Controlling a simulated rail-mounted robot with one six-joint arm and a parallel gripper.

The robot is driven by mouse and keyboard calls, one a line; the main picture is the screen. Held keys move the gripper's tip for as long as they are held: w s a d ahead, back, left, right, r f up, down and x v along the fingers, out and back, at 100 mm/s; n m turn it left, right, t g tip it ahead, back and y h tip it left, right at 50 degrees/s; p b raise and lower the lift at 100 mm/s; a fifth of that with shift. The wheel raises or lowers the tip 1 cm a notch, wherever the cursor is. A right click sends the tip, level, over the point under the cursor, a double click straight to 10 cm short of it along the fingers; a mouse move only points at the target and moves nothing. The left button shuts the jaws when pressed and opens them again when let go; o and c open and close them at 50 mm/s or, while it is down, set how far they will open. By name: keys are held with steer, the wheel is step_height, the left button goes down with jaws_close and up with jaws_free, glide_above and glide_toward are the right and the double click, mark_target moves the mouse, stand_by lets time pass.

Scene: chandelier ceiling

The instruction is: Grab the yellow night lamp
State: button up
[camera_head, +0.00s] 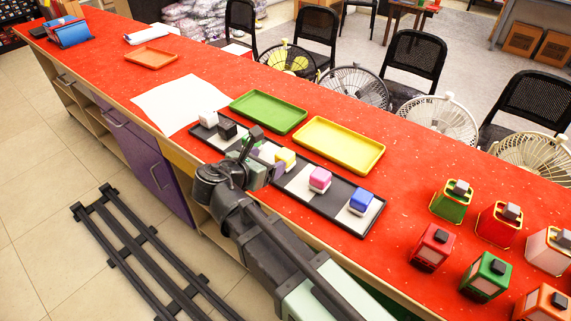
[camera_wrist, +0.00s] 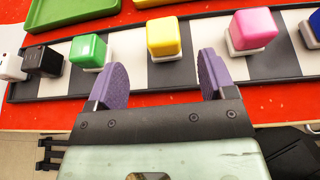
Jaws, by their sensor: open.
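The yellow night lamp (camera_wrist: 164,36) is a small rounded cube on a white base, standing upright on the black and white striped tray (camera_wrist: 190,73). In the head view the yellow lamp (camera_head: 285,157) is partly hidden behind my arm. My gripper (camera_wrist: 157,75) is open and empty, its purple fingers pointing at the tray's near edge. The yellow lamp is ahead of the gap between the fingers, apart from them. The green lamp (camera_wrist: 88,50) is left of it and the pink lamp (camera_wrist: 252,29) is right of it.
A black lamp (camera_wrist: 40,60) and a white lamp (camera_head: 208,118) stand farther left, a blue lamp (camera_head: 361,201) at the right end. A green tray (camera_head: 268,112) and a yellow tray (camera_head: 339,145) lie behind the row. Lanterns (camera_head: 452,201) stand at the right.

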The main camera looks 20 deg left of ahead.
mark_target(283, 155)
steer(key=b+x, duration=0.3)
steer(key=x, duration=0.6)
steer(key=shift+d+f, duration=0.1)
steer(key=c, duration=1)
step_height(283, 155, up, 20)
steer(key=p, duration=2)
